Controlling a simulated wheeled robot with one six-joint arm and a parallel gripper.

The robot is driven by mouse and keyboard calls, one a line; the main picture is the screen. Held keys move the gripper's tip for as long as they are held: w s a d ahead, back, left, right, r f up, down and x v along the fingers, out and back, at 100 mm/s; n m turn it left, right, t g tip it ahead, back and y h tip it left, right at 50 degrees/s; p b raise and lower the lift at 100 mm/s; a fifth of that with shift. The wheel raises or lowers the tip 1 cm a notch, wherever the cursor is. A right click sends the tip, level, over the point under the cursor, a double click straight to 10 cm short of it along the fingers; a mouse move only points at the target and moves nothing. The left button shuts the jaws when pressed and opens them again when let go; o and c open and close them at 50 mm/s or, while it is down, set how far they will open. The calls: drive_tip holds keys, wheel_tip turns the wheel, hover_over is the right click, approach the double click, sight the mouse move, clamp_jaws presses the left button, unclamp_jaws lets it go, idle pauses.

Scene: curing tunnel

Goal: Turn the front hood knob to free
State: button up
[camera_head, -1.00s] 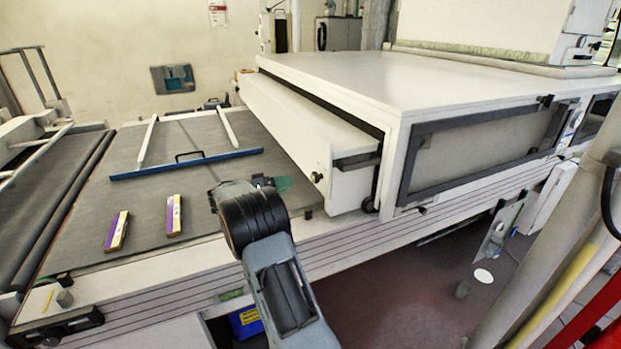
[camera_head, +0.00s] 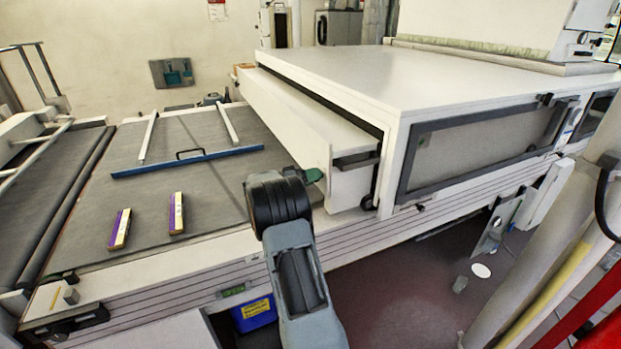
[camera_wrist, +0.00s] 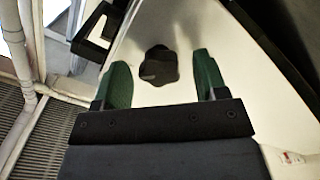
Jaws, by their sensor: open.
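The front hood knob is a black lobed knob (camera_wrist: 158,66) on the pale end panel of the hood (camera_head: 352,186). In the wrist view it lies between and just beyond the two green fingertips of my gripper (camera_wrist: 160,78). The fingers are apart, one on each side, and I see no contact with the knob. In the head view my gripper (camera_head: 314,175) is at the hood's end panel, mostly hidden behind my wrist, and the knob is hidden there.
A black handle bracket (camera_head: 356,160) sticks out from the hood beside the knob. A blue-edged frame (camera_head: 190,163) and two purple-sided blocks (camera_head: 119,229) lie on the grey belt (camera_head: 205,205). The large white housing (camera_head: 350,85) stands to the right.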

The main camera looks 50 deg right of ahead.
drive_tip(key=c, duration=0.9)
drive_tip(key=shift+n+p, duration=0.8)
drive_tip(key=shift+n, duration=8.1)
